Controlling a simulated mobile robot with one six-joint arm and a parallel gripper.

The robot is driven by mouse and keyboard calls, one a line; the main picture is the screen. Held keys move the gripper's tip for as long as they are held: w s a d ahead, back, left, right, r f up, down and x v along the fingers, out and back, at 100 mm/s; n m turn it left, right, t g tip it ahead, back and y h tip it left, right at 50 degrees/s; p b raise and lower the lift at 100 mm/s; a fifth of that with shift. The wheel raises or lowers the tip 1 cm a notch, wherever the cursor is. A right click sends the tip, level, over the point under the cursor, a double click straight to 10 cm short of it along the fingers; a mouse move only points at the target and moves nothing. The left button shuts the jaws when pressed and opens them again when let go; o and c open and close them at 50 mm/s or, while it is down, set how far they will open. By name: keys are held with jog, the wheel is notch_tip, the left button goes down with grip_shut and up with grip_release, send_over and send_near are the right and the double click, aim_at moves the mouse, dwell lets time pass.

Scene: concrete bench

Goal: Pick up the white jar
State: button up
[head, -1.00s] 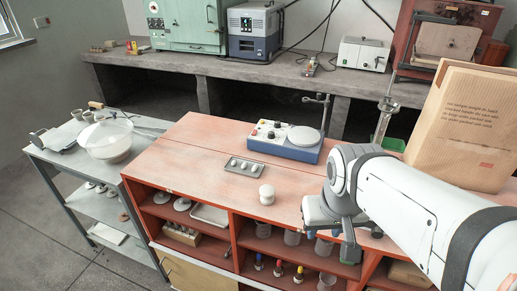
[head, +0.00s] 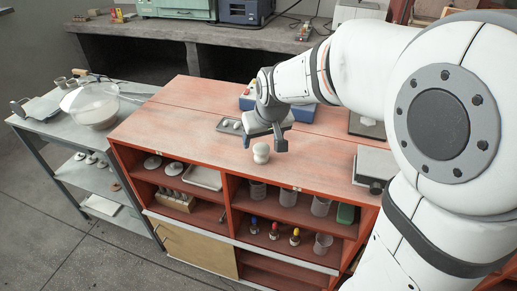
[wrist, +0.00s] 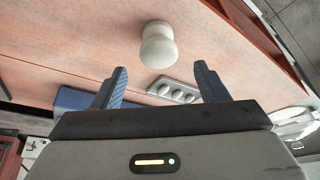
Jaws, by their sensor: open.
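The white jar (head: 261,153) stands upright on the red cabinet top, near its front edge. It has a rounded lid and a narrower neck. In the wrist view the jar (wrist: 158,46) is ahead of the fingertips, roughly midway between them and apart from them. My gripper (head: 264,142) is above and just behind the jar in the head view, with its fingers spread. In the wrist view my gripper (wrist: 160,78) is open and empty, with two blue-grey fingers.
A grey tray with small white pieces (wrist: 173,90) lies behind the jar. A grey flat device (head: 373,166) sits to the right on the red cabinet top (head: 180,120). The cabinet top left of the jar is clear. A grey cart (head: 45,133) with a glass bowl (head: 93,105) stands left.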

aim_at(261, 147)
jog(key=x, duration=0.4)
jog(key=shift+s+f, duration=0.15)
jog(key=shift+f, duration=0.3)
jog(key=c, duration=1.1)
